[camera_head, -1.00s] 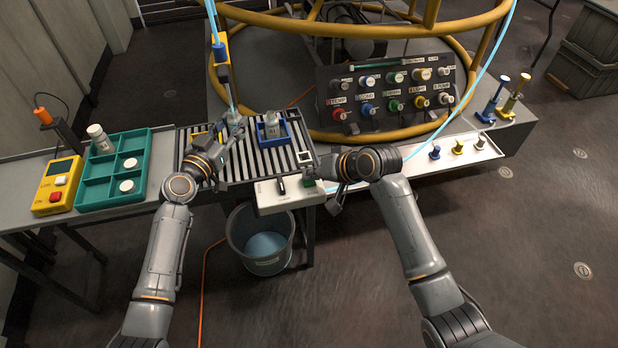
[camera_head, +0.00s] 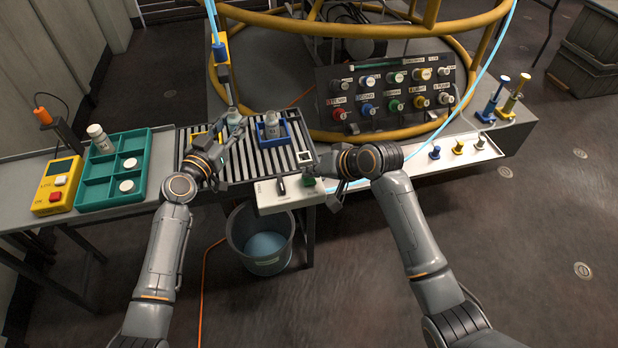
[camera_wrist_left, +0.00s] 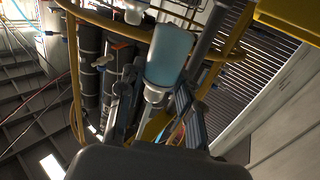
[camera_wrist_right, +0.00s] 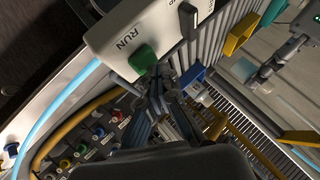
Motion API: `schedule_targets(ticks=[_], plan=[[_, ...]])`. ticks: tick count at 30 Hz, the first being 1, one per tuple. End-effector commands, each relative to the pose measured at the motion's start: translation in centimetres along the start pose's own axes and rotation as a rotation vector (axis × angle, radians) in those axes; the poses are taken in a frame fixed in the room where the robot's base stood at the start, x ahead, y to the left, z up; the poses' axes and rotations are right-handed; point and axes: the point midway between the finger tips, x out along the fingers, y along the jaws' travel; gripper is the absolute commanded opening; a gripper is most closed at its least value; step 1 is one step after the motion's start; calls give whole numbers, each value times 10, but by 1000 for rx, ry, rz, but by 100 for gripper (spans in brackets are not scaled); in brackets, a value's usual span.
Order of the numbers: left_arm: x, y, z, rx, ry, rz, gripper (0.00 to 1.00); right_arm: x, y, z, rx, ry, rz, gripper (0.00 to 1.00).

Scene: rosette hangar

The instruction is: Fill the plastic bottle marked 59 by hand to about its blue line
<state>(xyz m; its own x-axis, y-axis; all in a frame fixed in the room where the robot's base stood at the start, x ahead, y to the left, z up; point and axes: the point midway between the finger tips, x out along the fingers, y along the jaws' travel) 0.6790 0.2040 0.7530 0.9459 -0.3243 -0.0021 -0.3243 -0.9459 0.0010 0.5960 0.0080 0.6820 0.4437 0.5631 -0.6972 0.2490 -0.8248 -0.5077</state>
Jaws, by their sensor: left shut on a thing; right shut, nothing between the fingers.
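My left gripper (camera_head: 226,140) is shut on a plastic bottle (camera_head: 235,119) and holds it upright under the filling nozzle (camera_head: 228,92) at the slatted bench. In the left wrist view the bottle (camera_wrist_left: 168,55) looks full of pale blue liquid over most of its visible body; I cannot make out its number or blue line. My right gripper (camera_head: 328,184) is shut and empty beside the green RUN button (camera_head: 309,182) on a white control box (camera_head: 285,197). In the right wrist view its fingertips are close to the green button (camera_wrist_right: 142,58); I cannot tell whether they touch it.
Another bottle (camera_head: 271,124) stands in a blue holder (camera_head: 287,131) on the slats. A teal tray (camera_head: 112,194) holds a white bottle (camera_head: 100,138) and caps. A yellow device (camera_head: 58,185) stands at left. A bucket (camera_head: 236,232) stands below. A knob panel (camera_head: 390,92) is behind.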

Motion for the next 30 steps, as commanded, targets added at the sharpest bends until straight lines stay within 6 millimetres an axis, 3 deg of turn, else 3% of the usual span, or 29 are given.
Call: schedule_targets(ticks=[15,30], plan=[[0,0,0,0,1,0,20,-8,-6,-6,-2,1,0,0],[0,0,0,0,1,0,20,-39,-28,-29,-2,2,0,0]])
